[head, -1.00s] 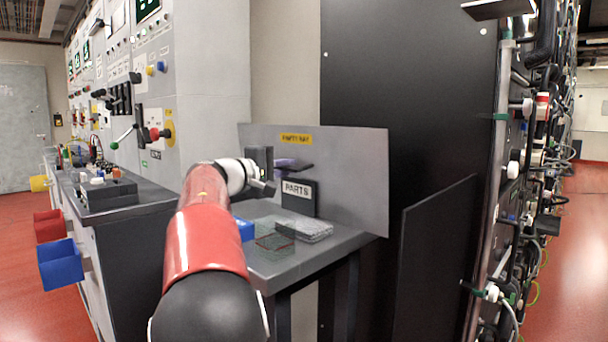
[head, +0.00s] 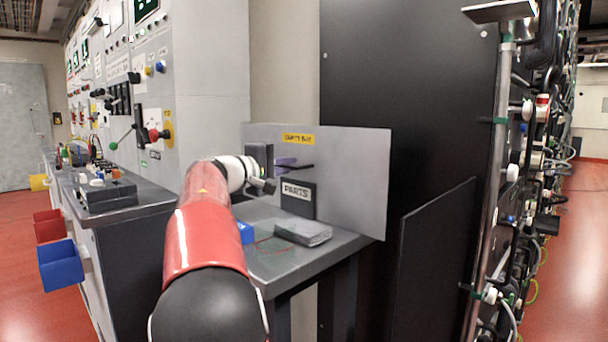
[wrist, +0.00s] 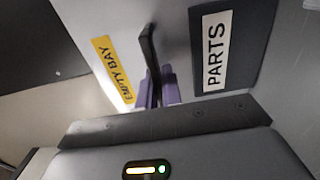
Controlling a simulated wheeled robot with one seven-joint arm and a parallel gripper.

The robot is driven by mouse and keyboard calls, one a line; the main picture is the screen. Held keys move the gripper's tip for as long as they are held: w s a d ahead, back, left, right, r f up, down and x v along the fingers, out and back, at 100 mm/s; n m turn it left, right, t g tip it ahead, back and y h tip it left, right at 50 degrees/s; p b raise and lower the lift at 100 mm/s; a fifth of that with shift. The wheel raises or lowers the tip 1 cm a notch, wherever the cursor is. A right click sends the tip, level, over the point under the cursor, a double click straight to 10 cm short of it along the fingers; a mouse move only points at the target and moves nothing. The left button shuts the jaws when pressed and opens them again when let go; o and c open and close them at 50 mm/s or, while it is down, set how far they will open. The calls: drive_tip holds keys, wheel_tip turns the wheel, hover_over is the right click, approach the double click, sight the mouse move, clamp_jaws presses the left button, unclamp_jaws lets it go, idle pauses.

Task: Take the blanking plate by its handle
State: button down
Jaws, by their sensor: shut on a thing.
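The blanking plate (head: 352,170) is a broad light grey panel with a yellow EMPTY BAY label (head: 298,139). It stands upright behind the bench and also shows in the wrist view (wrist: 160,15). Its dark handle (wrist: 148,50) sticks out between the two purple fingers of my gripper (wrist: 156,92). My gripper is shut on this handle. In the head view the purple fingers of my gripper (head: 286,163) are at the plate's left part, just above the PARTS sign. My own wrist hides the plate's far left there.
A dark holder with a PARTS sign (head: 298,192) stands close below my gripper. A grey block (head: 303,232) and a blue bin (head: 245,231) are on the bench (head: 330,250). A tall black cabinet (head: 420,80) is right of the plate. A cabled rack (head: 530,170) stands at far right.

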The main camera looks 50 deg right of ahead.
drive_tip(key=shift+w+a+r+p, duration=0.15)
drive_tip(key=shift+r+p, duration=0.35)
drive_tip(key=shift+r, duration=0.35)
drive_tip(key=shift+a+r+p, duration=0.1)
drive_tip(key=shift+r+p, duration=0.4)
drive_tip(key=shift+r, duration=0.35)
drive_tip(key=shift+r+p, duration=0.3)
drive_tip(key=shift+r, duration=2.55)
drive_tip(key=w+a+b, duration=0.1)
drive_tip(key=a+b, duration=0.2)
drive_tip(key=a, duration=1.1)
drive_tip(key=shift+b, duration=0.35)
idle(0.4)
drive_tip(key=shift+w, duration=0.1)
idle(0.5)
